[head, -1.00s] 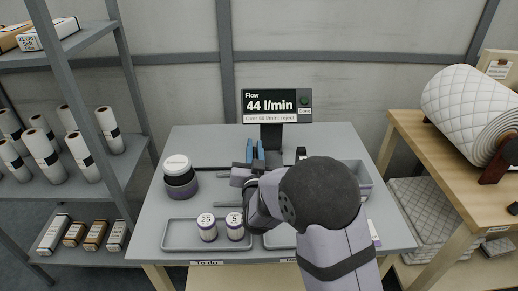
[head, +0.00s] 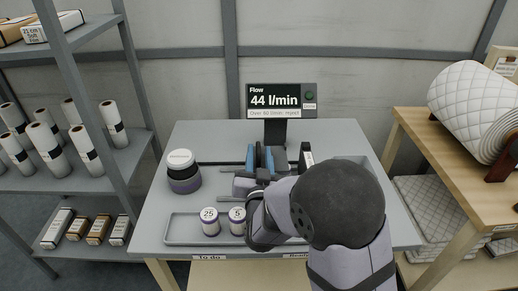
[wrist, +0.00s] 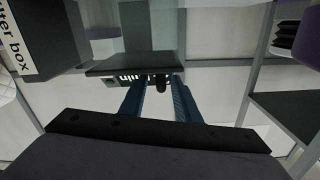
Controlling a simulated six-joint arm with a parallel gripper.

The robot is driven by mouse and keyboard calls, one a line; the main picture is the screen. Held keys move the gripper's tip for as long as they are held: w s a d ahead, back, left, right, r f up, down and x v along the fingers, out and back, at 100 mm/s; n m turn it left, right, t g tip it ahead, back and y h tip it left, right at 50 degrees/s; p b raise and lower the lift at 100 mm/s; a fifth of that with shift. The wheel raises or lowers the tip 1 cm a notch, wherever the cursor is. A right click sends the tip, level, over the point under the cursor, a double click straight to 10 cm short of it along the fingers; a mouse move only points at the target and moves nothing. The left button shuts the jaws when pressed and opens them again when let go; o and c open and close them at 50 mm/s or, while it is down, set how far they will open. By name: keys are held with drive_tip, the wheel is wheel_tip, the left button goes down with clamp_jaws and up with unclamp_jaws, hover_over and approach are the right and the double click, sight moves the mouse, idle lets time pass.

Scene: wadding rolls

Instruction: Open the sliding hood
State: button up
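My gripper (head: 264,157) is over the middle of the grey worktop, with two blue fingers that stand apart. In the wrist view the fingers (wrist: 158,103) also stand apart. A small dark knob-like part (wrist: 160,83) shows between their tips; I cannot tell whether it touches them or what it belongs to. A thin dark rail (head: 214,164) runs left of the gripper at the back of the worktop. I cannot clearly make out the sliding hood; my arm hides much of that area. A translucent panel (wrist: 108,18) at the top of the wrist view may be part of it.
A flow display (head: 281,100) reading 44 l/min stands behind the gripper. A dark labelled box (head: 307,154) is close on its right. A stacked round container (head: 183,172) is at left. Two labelled jars (head: 209,222) (head: 237,220) stand in the front tray (head: 178,229).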

drive_tip(key=shift+s, duration=0.95)
drive_tip(key=w+r+g+p, duration=0.1)
drive_tip(key=w+r+p, duration=0.1)
drive_tip(key=p, duration=0.2)
drive_tip(key=w+r+n+g+y+p, duration=0.1)
drive_tip(key=w+r+g+p, duration=0.1)
drive_tip(key=r+p, duration=0.1)
drive_tip(key=w+r+n+g+p, duration=0.1)
drive_tip(key=w+r+g+p, duration=0.1)
drive_tip(key=p, duration=0.3)
drive_tip(key=shift+w+r+y, duration=0.3)
drive_tip(key=shift+r, duration=0.05)
drive_tip(key=shift+r+g+p, duration=0.2)
drive_tip(key=shift+g+p, duration=0.6)
drive_tip(key=shift+p, duration=0.15)
drive_tip(key=shift+s+r+g+y+p, duration=0.1)
drive_tip(key=shift+s+g+y+p, duration=0.25)
drive_tip(key=shift+g+p, duration=0.45)
drive_tip(key=s+d+r+g+p, duration=0.1)
drive_tip(key=s+d+g+p, duration=0.1)
drive_tip(key=s+g+p, duration=0.35)
drive_tip(key=shift+p+x, duration=1.55)
drive_tip(key=shift+x, duration=1.95)
